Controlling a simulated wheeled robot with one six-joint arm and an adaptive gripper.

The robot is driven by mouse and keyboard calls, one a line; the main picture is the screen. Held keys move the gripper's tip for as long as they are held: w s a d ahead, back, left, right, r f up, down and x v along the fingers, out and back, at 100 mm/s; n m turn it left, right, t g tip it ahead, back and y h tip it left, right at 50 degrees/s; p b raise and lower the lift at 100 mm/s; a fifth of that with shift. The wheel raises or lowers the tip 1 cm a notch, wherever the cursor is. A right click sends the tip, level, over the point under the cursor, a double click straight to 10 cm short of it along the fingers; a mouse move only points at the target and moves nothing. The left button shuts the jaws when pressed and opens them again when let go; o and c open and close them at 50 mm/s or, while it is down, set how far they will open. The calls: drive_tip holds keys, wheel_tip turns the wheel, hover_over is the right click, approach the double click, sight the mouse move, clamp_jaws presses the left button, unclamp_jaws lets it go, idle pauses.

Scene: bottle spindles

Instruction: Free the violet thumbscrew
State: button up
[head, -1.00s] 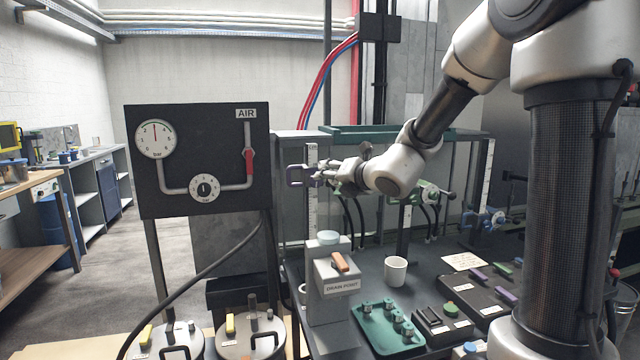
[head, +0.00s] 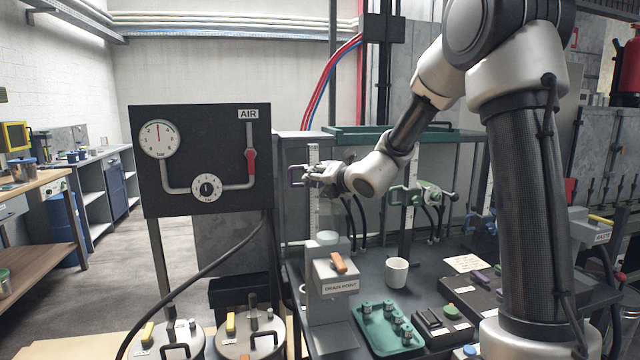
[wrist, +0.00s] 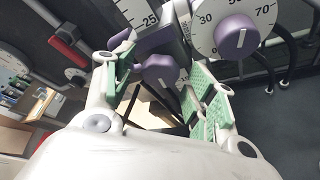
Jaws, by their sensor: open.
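In the wrist view a violet thumbscrew (wrist: 160,73) with a rounded head lies between the two green-padded fingers of my gripper (wrist: 163,88). The fingers are open and stand apart on either side of it; I cannot tell whether either pad touches it. A second violet knob (wrist: 236,37) sits on a white numbered dial (wrist: 262,16) to the right, outside the fingers. In the head view my gripper (head: 308,174) is beside a violet bracket (head: 295,176) on a white scaled post (head: 313,210). The thumbscrew itself is hidden there by the gripper.
The black air panel (head: 150,190) with its red lever (head: 250,162) stands left of the gripper. The drain point block (head: 325,300) is below. A white cup (head: 396,272) and a green tray (head: 372,338) are on the bench.

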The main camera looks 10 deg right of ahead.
drive_tip(key=c, duration=1)
drive_tip(key=shift+n+h, duration=0.3)
drive_tip(key=shift+n, duration=0.2)
drive_tip(key=o, duration=1)
drive_tip(key=shift+s+r, duration=0.1)
drive_tip(key=v, duration=1.2)
